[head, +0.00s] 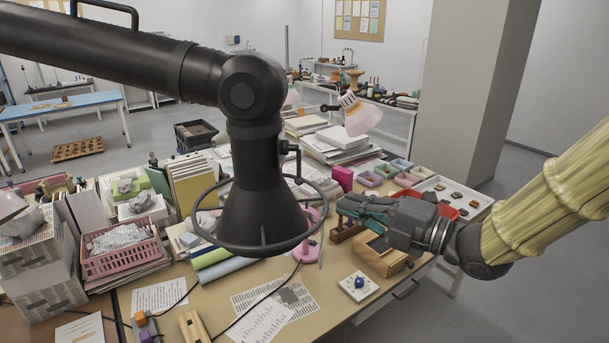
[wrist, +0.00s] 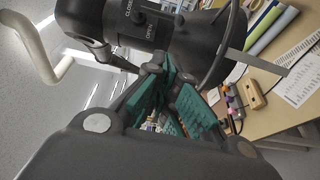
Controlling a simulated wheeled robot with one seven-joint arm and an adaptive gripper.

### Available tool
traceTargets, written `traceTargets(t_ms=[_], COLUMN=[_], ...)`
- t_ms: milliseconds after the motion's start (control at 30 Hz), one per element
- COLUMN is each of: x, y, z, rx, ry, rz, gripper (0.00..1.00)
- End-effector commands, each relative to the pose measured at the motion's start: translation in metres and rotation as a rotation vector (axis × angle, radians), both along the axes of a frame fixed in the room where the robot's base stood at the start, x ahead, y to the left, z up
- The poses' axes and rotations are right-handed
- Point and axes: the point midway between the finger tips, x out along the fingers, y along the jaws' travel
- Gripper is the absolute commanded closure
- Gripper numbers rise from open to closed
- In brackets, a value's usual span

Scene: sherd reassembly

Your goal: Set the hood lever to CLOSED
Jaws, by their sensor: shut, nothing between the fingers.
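The black fume hood (head: 257,200) hangs from a jointed black duct arm, with a wide ring around its lower rim. A small dark lever (head: 298,165) sticks out from the right side of its neck. In the wrist view the hood (wrist: 180,40) fills the top, with white CLOSED and OPEN lettering on its neck. I cannot tell which mark the lever is at. My gripper (head: 347,208) is right of the hood and apart from it in the head view. Its teal fingers (wrist: 172,88) are shut and empty, pointing toward the hood in the wrist view.
The table below is crowded. A pink desk lamp (head: 362,115) stands behind the hood. A pink basket (head: 122,258) and books are at left. A wooden box (head: 382,255) lies under my gripper. Papers (head: 262,322) and a white tile with a blue knob (head: 358,286) lie in front.

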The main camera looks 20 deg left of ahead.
Motion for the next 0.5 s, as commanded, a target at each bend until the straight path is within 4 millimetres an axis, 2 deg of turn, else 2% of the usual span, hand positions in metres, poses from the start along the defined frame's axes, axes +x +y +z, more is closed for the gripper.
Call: traceTargets(t_ms=[100,500], x=[-0.0026,-0.0009], y=[0.0016,0.0052], z=[0.0067,0.0068], rx=[-0.002,-0.002], ry=[-0.028,-0.025], rz=[0.013,0.012], gripper=[1.00,1.00])
